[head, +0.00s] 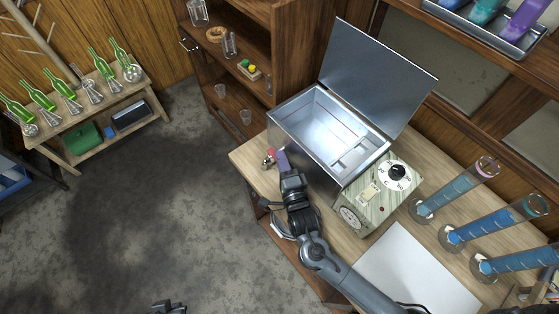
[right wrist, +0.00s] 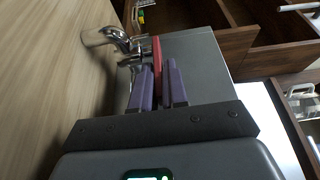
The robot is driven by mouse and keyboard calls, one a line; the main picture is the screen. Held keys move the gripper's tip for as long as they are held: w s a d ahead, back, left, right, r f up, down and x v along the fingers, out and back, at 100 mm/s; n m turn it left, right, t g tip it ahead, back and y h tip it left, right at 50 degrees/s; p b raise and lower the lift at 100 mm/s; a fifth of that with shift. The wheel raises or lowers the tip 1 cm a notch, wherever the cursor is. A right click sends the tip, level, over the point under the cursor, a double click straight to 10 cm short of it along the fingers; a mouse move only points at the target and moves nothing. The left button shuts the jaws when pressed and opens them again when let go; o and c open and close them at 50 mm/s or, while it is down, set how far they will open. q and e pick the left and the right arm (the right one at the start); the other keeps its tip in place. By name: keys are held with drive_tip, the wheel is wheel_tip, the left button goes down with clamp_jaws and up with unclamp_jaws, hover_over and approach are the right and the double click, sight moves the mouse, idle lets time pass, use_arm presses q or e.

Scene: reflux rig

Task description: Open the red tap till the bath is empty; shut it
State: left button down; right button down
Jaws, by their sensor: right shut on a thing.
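The bath (head: 283,125) is a steel box on the wooden bench, its lid (head: 375,75) raised. I see its bright metal interior but cannot tell whether liquid is in it. The red tap (head: 268,156) sticks out low on the bath's left side. My right gripper (head: 283,161) is at the tap, its purple fingers shut on the red lever, which also shows in the right wrist view (right wrist: 157,48). The metal spout (right wrist: 118,37) lies just beyond the fingers there. My left gripper (head: 168,306) barely shows at the bottom edge; its fingers are unclear.
A control box (head: 375,195) with a black dial stands against the bath's front. Several tall cylinders of blue liquid (head: 458,188) stand at the right. A white sheet (head: 418,272) lies on the bench. A shelf unit (head: 255,60) stands behind.

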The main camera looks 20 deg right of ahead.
idle(0.3)
drive_tip(key=c, duration=1.2)
unclamp_jaws()
drive_tip(key=shift+c, duration=0.2)
drive_tip(key=shift+s, duration=0.25)
drive_tip(key=s, duration=0.8)
drive_tip(key=shift+s+a, duration=0.35)
drive_tip(key=shift+s, duration=0.8)
drive_tip(key=shift+s+a, duration=0.1)
drive_tip(key=shift+a, duration=0.05)
